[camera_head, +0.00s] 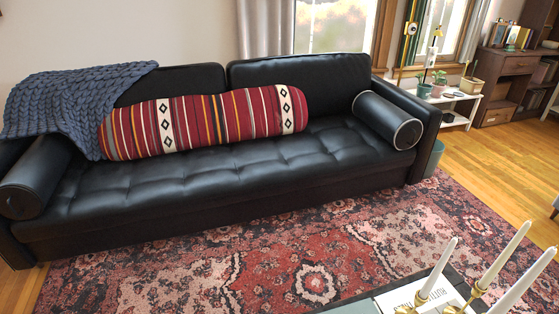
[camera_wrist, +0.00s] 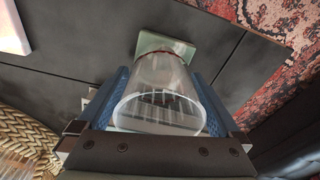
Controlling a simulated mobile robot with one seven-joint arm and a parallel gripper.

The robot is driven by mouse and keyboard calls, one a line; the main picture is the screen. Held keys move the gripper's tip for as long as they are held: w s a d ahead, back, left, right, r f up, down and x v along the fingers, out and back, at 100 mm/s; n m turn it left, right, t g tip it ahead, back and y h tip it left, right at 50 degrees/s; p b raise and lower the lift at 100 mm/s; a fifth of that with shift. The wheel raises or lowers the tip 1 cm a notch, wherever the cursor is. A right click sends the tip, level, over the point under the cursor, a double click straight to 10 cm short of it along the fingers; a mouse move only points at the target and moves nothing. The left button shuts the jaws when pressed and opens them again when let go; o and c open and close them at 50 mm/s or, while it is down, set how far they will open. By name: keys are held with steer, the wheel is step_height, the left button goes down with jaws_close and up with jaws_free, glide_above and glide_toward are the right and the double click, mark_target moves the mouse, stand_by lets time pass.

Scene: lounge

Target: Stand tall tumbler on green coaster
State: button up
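The tall tumbler (camera_wrist: 160,88) is clear glass and shows in the wrist view between the blue fingers of my gripper (camera_wrist: 160,76). The fingers lie against both sides of the glass, so my gripper appears shut on it. Its wide round end faces the camera and its far end points at the table. The pale green coaster (camera_wrist: 148,41) lies flat on the dark table, at the tumbler's far end, partly hidden behind the glass. I cannot tell whether the tumbler touches the coaster. Neither tumbler nor gripper shows in the head view.
The dark table (camera_wrist: 90,50) has a seam and some bare surface. A woven basket (camera_wrist: 28,145) is at lower left, and a pale object (camera_wrist: 12,30) at upper left. White candles (camera_head: 500,255) stand at the table's corner in the head view. A patterned rug (camera_head: 300,250) and black sofa (camera_head: 220,180) lie beyond.

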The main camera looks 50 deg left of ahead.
step_height(320, 180, up, 12)
steer(key=s+p, duration=0.1)
steer(key=p, duration=0.3)
steer(key=shift+s+a+r, duration=0.15)
steer(key=shift+s, duration=0.05)
